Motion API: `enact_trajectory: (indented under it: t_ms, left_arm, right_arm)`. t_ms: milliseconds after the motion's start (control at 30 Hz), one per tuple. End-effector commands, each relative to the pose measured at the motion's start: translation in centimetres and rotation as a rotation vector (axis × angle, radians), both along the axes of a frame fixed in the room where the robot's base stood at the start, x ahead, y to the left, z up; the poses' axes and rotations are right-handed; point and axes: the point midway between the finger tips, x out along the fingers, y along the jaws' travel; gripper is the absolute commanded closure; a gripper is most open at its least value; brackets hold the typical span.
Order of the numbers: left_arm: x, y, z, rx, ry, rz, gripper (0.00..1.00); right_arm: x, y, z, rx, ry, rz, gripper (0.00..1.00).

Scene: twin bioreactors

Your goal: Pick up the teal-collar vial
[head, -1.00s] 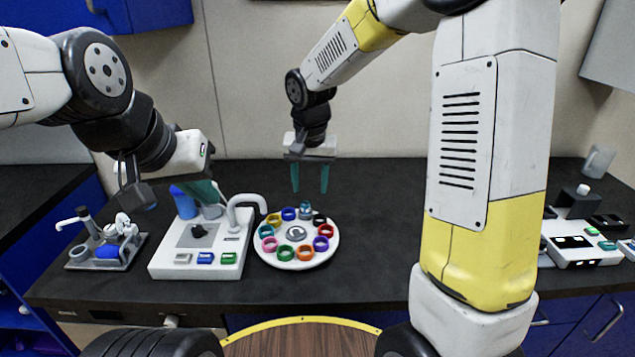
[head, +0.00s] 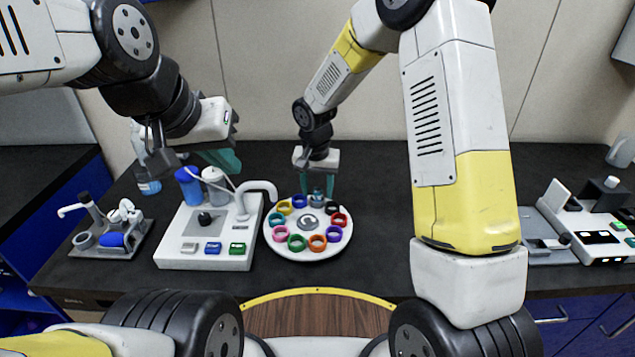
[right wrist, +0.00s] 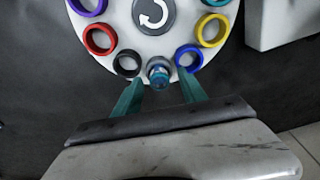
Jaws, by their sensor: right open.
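The teal-collar vial (head: 317,200) stands at the far edge of the white round carousel (head: 308,256). In the right wrist view the vial (right wrist: 158,72) shows a bluish cap and a teal band, between a black ring and a blue ring. My right gripper (head: 317,190) is open and empty above the far edge of the carousel. In the right wrist view its two teal fingers (right wrist: 160,90) are apart, one to each side of the vial. No grip on the vial shows. My left gripper (head: 224,160) is over the bioreactor; its finger gap is not clear.
The white bioreactor unit (head: 205,250) with blue and grey bottles stands left of the carousel. Several coloured rings, including a red ring (head: 339,220), sit around the carousel. A grey tray (head: 112,250) is at far left and another white device (head: 590,240) at far right. The counter between is clear.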

Motion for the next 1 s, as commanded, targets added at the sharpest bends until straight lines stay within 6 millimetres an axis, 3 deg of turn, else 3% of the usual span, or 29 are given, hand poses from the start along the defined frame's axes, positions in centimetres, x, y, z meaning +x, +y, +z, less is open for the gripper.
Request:
enact_trajectory:
  t_ms: [200,467,800,1000]
  left_arm:
    - [0.0,0.0,0.0,0.0,0.0,0.0,1.0]
    - [0.0,0.0,0.0,0.0,0.0,0.0,1.0]
    - [0.0,0.0,0.0,0.0,0.0,0.0,1.0]
    - [0.0,0.0,0.0,0.0,0.0,0.0,1.0]
  right_arm:
    - [0.0,0.0,-0.1,0.0,0.0,-0.001,0.51]
    - [0.0,0.0,-0.1,0.0,0.0,-0.001,1.0]
    - [0.0,0.0,0.0,0.0,-0.001,-0.001,1.0]
    - [0.1,0.0,1.3,0.001,-0.002,-0.001,1.0]
